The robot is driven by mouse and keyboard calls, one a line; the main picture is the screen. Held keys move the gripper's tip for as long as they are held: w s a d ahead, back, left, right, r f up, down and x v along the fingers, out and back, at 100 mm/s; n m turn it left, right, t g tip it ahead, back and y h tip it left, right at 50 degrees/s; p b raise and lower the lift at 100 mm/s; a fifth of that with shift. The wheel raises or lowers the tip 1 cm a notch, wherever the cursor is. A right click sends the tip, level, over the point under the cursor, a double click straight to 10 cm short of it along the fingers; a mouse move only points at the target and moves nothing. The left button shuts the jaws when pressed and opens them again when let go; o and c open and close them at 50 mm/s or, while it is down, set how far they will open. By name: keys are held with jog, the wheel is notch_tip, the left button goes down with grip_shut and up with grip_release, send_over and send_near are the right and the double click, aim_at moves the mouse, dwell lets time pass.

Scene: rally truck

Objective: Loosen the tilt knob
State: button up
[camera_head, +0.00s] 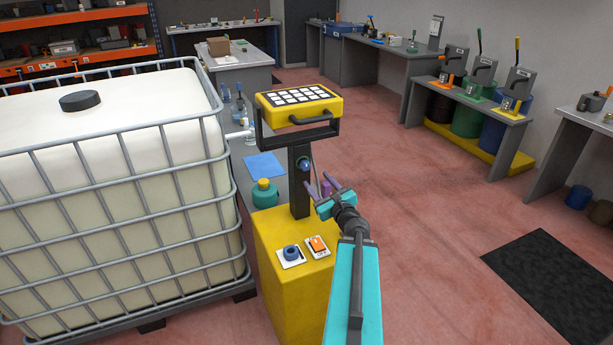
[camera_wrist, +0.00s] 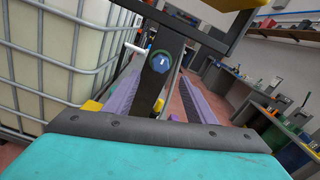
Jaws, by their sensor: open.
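The tilt knob (camera_head: 304,165) is a small blue knob on the dark upright post (camera_head: 299,190) below the yellow lamp head (camera_head: 299,104). In the wrist view the knob (camera_wrist: 160,62) is a blue faceted cap with a small white mark, near the top centre. My gripper (camera_head: 324,184), with purple fingers, is open and empty, to the right of the post and slightly below the knob in the head view. In the wrist view its two fingers (camera_wrist: 160,76) point toward the post, with the knob showing between their tips. No contact with the knob is visible.
The yellow pedestal (camera_head: 290,285) under the post carries a blue ring-shaped control (camera_head: 291,253) and an orange switch (camera_head: 317,244). A caged white tank (camera_head: 110,190) stands close on the left. The red floor (camera_head: 430,220) to the right is clear around a black mat (camera_head: 555,272).

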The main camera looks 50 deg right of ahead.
aim_at(306, 167)
jog(key=shift+w+d+f+b, duration=0.1)
jog(key=shift+w+b, duration=0.15)
jog(key=shift+b, duration=0.7)
jog(key=shift+p+x, duration=1.45)
jog(key=shift+x, duration=2.7)
